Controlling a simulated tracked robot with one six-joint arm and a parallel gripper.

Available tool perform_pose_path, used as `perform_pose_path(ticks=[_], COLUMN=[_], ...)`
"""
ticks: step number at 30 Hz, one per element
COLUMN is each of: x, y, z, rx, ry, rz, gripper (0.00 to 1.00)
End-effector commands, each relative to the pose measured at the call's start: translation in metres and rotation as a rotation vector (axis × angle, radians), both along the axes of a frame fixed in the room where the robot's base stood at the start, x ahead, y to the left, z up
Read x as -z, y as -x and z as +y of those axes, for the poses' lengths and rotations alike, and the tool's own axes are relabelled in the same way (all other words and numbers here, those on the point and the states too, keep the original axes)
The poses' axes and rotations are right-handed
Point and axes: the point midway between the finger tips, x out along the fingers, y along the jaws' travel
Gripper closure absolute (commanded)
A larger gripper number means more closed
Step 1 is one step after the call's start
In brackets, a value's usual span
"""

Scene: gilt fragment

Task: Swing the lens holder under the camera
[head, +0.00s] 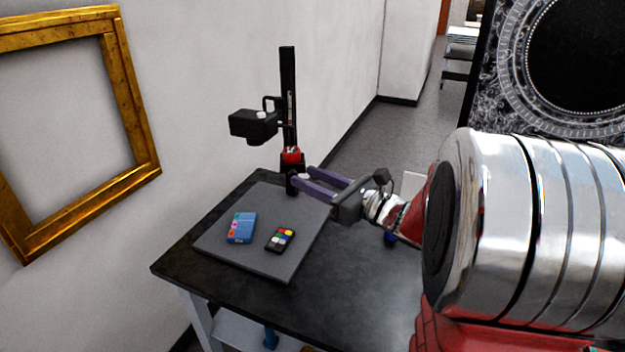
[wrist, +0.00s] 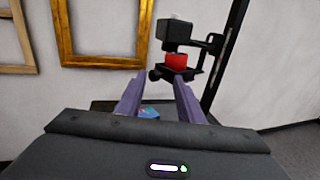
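The copy stand has a tall black column (head: 288,95) with a black camera (head: 253,125) on its left side. The camera also shows in the wrist view (wrist: 174,32). A red part with black pieces around it, which looks like the lens holder (head: 291,155), is low on the column; in the wrist view it (wrist: 177,61) appears below the camera. My gripper (head: 302,178) has its two purple fingers apart, with tips close to the black part under the red piece. In the wrist view a dark bar end shows between and beyond the fingertips (wrist: 158,77). I cannot tell whether they touch it.
The grey baseboard (head: 220,245) lies on a black table (head: 345,285). A blue box (head: 242,227) and a dark device with coloured buttons (head: 280,240) lie on it. A gilt frame (head: 130,95) hangs on the left wall. A large ornate dark panel (head: 510,100) stands at right.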

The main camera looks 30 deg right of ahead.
Motion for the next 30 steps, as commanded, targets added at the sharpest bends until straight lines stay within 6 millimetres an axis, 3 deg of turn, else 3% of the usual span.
perform_pose_path(ticks=[11,30], x=[0.0,0.001], y=[0.009,0.08], z=[-0.006,-0.038], rx=[0.004,0.005], ry=[0.0,0.0], rz=[0.001,0.0], gripper=[0.66,0.66])
